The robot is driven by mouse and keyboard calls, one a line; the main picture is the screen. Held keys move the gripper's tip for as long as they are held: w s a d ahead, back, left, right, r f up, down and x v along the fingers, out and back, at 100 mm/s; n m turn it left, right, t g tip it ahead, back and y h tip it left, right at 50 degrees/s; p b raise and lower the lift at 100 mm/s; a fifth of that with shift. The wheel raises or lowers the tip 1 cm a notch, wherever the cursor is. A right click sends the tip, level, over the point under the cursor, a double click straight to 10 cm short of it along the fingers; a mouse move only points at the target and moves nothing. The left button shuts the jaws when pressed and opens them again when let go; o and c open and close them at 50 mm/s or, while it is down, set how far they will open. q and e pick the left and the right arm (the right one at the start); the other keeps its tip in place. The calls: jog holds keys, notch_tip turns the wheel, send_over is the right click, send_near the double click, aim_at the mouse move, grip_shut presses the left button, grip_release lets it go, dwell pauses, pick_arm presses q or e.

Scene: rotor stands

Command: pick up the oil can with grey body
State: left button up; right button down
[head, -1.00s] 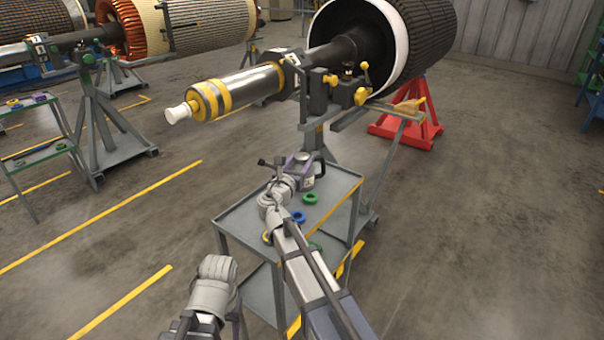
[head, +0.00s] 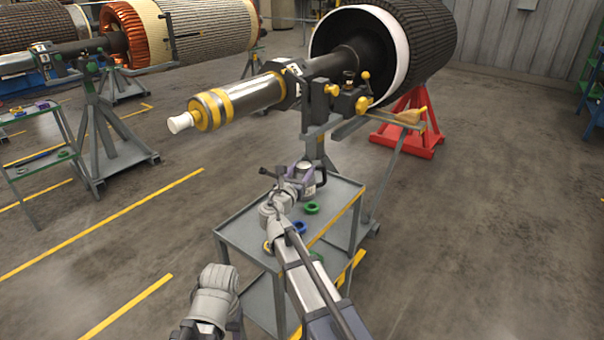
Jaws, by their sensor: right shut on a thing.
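The oil can (head: 310,190) with grey body stands upright at the far end of the grey cart's top (head: 240,225). It is small and partly hidden by my gripper; a pale label and a dark handle show. My right gripper (head: 304,179) reaches over the cart from the front and is shut on the can. I cannot tell whether the can's base touches the cart top. My left arm shows at the bottom, left of the cart, but its gripper is not in view.
Green (head: 312,209) and blue (head: 299,227) rings lie on the cart close to my right arm. The rotor shaft (head: 240,97) on its stand rises behind the cart. The floor at right is clear.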

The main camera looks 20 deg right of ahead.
notch_tip(320, 180, up, 10)
jog(key=p, duration=0.9)
jog(key=shift+f, duration=0.1)
jog(key=c, duration=0.8)
grip_release()
grip_shut()
jog(key=shift+r+p, duration=2)
jog(key=shift+p, duration=0.2)
jog(key=shift+r, duration=0.1)
notch_tip(320, 180, up, 12)
jog(key=p, duration=1.2)
